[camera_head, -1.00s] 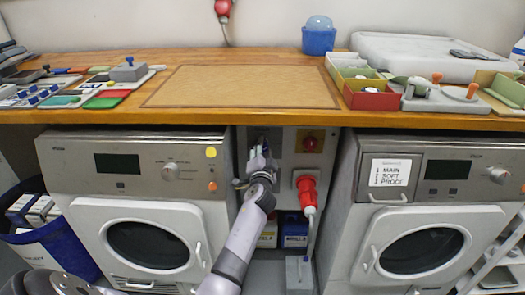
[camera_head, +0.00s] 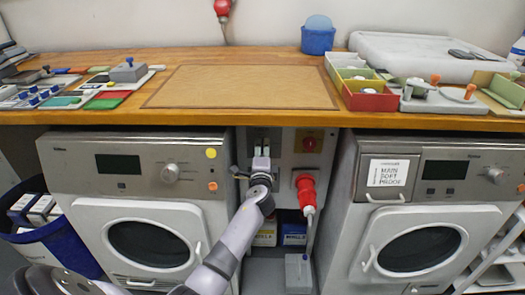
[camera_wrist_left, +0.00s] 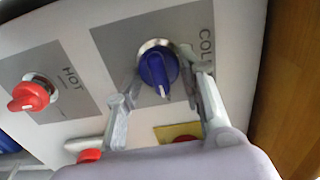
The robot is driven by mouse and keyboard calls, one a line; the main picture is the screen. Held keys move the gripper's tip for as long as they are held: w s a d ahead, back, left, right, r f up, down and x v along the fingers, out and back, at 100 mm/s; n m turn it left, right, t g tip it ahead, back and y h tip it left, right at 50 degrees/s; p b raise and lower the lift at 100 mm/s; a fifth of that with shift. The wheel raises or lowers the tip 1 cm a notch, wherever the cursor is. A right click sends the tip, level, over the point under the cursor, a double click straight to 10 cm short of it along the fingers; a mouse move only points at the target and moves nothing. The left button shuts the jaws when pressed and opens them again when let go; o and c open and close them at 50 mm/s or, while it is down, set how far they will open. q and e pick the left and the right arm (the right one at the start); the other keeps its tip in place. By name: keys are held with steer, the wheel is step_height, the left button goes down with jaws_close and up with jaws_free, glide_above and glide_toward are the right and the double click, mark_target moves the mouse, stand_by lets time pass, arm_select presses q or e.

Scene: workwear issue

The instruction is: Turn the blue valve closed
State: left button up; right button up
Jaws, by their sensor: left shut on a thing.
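The blue valve (camera_wrist_left: 157,68) is a round knob with a grip bar and a white mark, on a grey plate lettered COL, the rest of the word cut off. Its white mark points down in the left wrist view. My left gripper (camera_wrist_left: 163,76) has one finger on each side of the knob and is shut on it. In the head view my left gripper (camera_head: 261,163) is at the panel between the two machines and hides the blue valve. My right gripper is in neither current view.
A red valve (camera_wrist_left: 30,96) sits beside the HOT lettering. A red plug (camera_head: 306,190) and a red switch on yellow (camera_head: 309,145) are right of my gripper. The wooden worktop (camera_head: 130,60) overhangs the panel. Machines stand left (camera_head: 90,185) and right (camera_head: 400,215).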

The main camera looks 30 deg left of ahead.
stand_by(0.5)
arm_select(q)
steer(key=o, duration=1.1)
steer(key=v, duration=1.2)
